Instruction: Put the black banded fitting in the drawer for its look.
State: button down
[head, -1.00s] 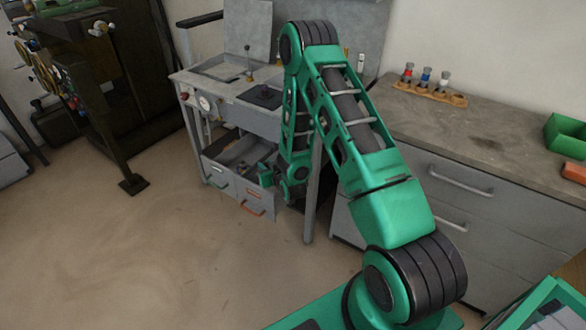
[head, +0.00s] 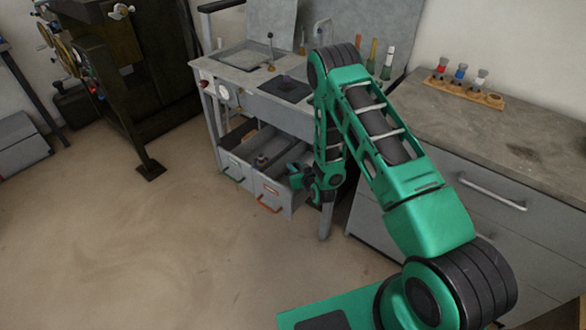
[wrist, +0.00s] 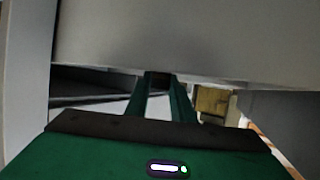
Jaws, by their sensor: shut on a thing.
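My gripper (head: 299,176) is low at the right side of the open drawers, beneath the grey bench. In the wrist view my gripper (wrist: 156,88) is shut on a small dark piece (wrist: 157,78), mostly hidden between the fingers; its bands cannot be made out. The left drawer has a green handle and label (head: 233,172). The right drawer has an orange handle and label (head: 268,196). Both are pulled out. A small dark object (head: 261,160) shows in the drawers' open space. My arm partly hides the right drawer's back.
The floor in front is clear.

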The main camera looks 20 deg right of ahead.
jog(key=shift+f, duration=0.65)
jog(key=c, duration=1.5)
grip_release()
jog(key=shift+c, duration=0.2)
